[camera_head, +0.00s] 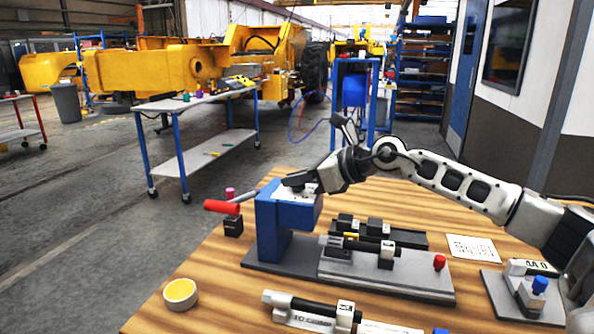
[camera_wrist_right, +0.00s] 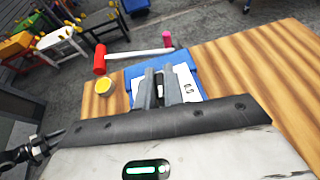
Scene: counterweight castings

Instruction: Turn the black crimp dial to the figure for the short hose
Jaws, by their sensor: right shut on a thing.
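The blue crimp press (camera_head: 272,228) stands on a grey base on the wooden bench. Its blue top also shows in the right wrist view (camera_wrist_right: 190,75). A black hose (camera_head: 362,244) lies on the press base.
A red lever handle (camera_head: 222,206) sticks out left of the press. The bench's front left is mostly clear.

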